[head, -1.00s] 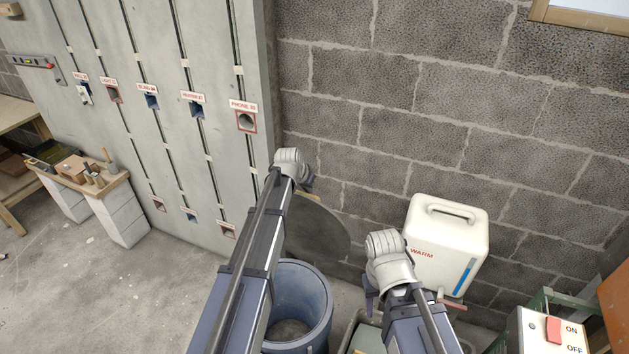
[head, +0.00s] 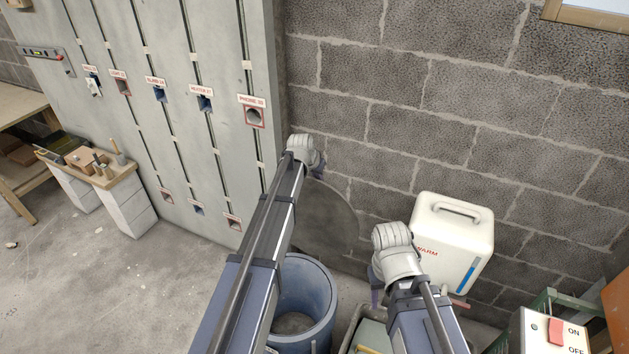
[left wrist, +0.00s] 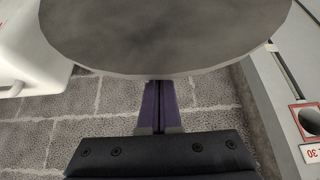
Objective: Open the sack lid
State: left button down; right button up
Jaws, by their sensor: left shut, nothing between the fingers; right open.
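The lid is a dark grey round disc (head: 330,218), standing steeply tilted up behind a blue round bin (head: 325,300). The bin's mouth is uncovered and its inside shows; my left arm hides part of the bin and lid. My left gripper (head: 319,165) is shut and empty by the lid's upper edge. In the left wrist view the lid (left wrist: 165,35) fills the top, and my left fingers (left wrist: 158,85) reach its rim; I cannot tell whether they touch. My right gripper (head: 376,287) is open and empty, partly hidden, right of the bin.
A white tank marked WARM (head: 452,240) stands right of my right gripper. An ON/OFF switch box (head: 553,335) is at the lower right. A block wall (head: 450,100) rises close behind the lid.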

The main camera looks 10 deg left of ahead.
pick_arm(q)
jog(key=s+p+v, duration=0.1)
jog(key=p+v, duration=0.5)
jog(key=v, duration=0.3)
jog(key=shift+s+a, duration=0.15)
jog(key=shift+s, duration=0.2)
